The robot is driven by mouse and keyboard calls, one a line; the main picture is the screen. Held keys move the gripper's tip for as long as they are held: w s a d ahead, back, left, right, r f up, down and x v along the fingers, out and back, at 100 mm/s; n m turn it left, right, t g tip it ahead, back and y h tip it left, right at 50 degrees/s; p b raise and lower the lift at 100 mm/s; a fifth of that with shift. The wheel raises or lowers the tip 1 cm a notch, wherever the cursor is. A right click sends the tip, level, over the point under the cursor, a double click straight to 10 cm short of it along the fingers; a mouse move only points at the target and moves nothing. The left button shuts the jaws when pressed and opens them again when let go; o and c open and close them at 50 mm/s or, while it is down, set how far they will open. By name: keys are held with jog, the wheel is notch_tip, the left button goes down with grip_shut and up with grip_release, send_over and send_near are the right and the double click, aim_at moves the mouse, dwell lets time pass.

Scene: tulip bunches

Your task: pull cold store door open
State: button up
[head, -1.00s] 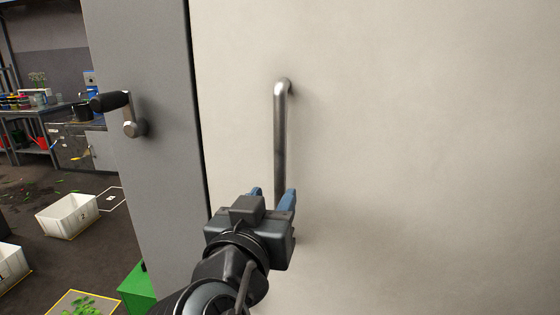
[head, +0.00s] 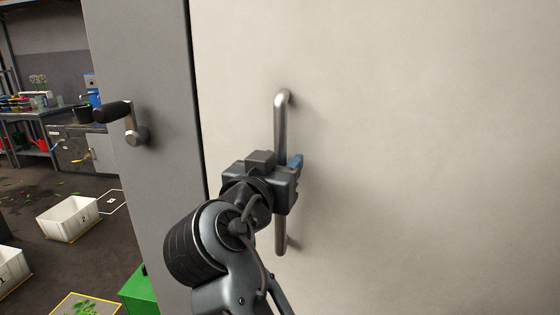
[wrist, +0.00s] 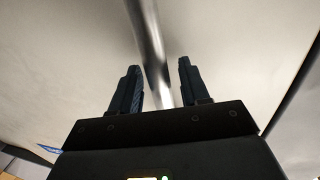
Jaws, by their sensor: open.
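The cold store door (head: 430,150) is a large pale panel filling the right of the head view. A dark gap runs along its left edge, beside the grey frame (head: 160,200). A vertical steel bar handle (head: 281,125) is fixed on the door. My gripper (head: 291,163) is at the middle of the handle and hides part of it. In the wrist view the handle (wrist: 150,45) runs between the two open fingers (wrist: 158,85), with space beside it. The fingers are not closed on it.
A crank lever (head: 125,115) with a black grip sticks out from the grey frame, left of my gripper. White crates (head: 68,218) and a green box (head: 139,292) stand on the floor at left. A workbench (head: 50,115) is farther back.

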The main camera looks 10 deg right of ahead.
jog(key=shift+c, duration=0.3)
grip_shut()
dwell(0.3)
